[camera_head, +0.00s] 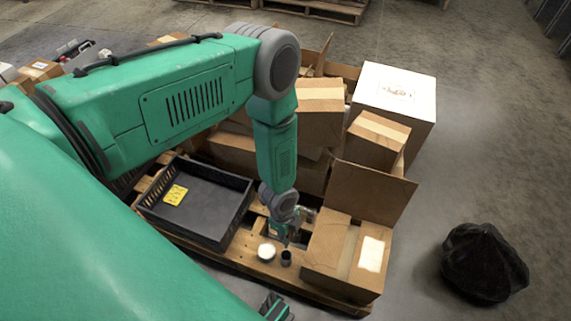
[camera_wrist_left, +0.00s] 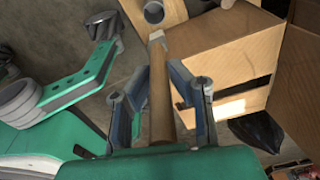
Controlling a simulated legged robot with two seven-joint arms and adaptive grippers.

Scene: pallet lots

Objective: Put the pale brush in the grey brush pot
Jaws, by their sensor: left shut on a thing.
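My left gripper (camera_head: 287,238) is low over the wooden pallet, at the end of the green arm. In the left wrist view its fingers (camera_wrist_left: 160,100) are shut on the pale brush (camera_wrist_left: 158,90), a light wooden stick with a whitish end pointing away from the gripper. A small dark grey pot (camera_head: 286,258) stands on the pallet just below the gripper; a grey round opening, seemingly this pot (camera_wrist_left: 154,12), shows beyond the brush's end. The brush looks apart from it. Part of what seems my right gripper (camera_head: 275,307) shows at the bottom edge; its jaws are unclear.
A white-topped round thing (camera_head: 266,251) stands left of the pot. A black crate (camera_head: 240,218) with a yellow note lies further left. An open cardboard box (camera_head: 326,254) is close on the right. Stacked cartons rise behind. A black bag (camera_head: 484,262) sits on the floor.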

